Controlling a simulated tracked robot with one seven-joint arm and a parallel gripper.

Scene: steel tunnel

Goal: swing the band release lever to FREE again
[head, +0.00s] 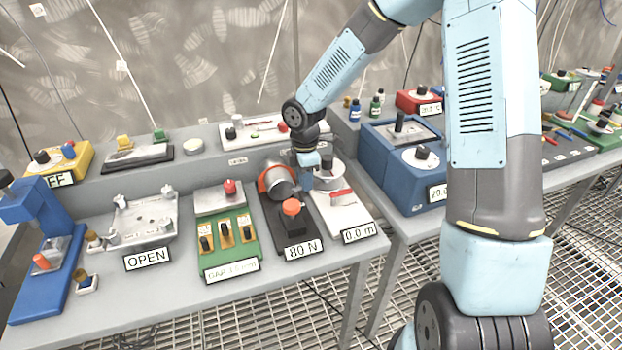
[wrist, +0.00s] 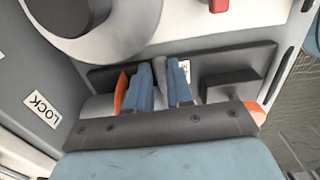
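My gripper (head: 306,168) reaches down beside a grey drum (head: 279,181) with an orange collar. In the wrist view my two blue fingers (wrist: 162,88) stand a narrow gap apart. A grey piece shows between them, possibly the band release lever; I cannot tell whether they press on it. A LOCK label (wrist: 41,108) lies to the left. Part of a small white label (wrist: 185,69) shows by the right finger. No FREE label can be read. An orange edge shows left of the fingers.
A black base with an orange knob (head: 291,207) and an 80 N sign (head: 304,250) stands in front of the drum. A 0.0 m unit with a red handle (head: 341,195) is close on the right. A green board (head: 229,254) with levers is on the left.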

